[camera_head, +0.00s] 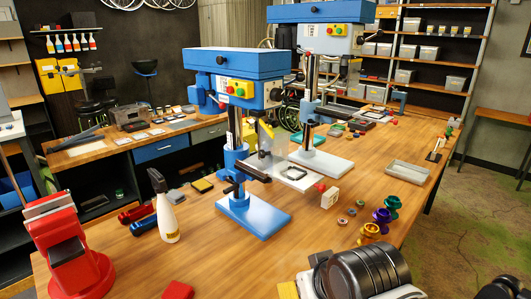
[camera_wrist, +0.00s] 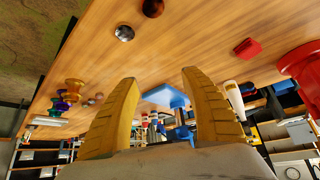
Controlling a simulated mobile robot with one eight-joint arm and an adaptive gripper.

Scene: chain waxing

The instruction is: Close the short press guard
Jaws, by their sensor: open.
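The short blue drill press (camera_head: 235,90) stands on a blue base (camera_head: 253,213) at the middle of the wooden bench. A clear, pale guard panel (camera_head: 274,143) hangs at the right side of its head, beside the spindle area; its exact angle is hard to tell. The blue base also shows, inverted, in the wrist view (camera_wrist: 165,96). My gripper (camera_wrist: 160,78) is open and empty, its two yellow fingers spread wide above the bench, apart from the press. In the head view my arm is at the bottom right, well in front of the press.
A taller press (camera_head: 320,30) with a white base stands behind. A spray bottle (camera_head: 166,212) and a red vise (camera_head: 68,245) are at the left. Coloured spools (camera_head: 382,222) and a grey tray (camera_head: 407,171) are at the right. The bench front is mostly clear.

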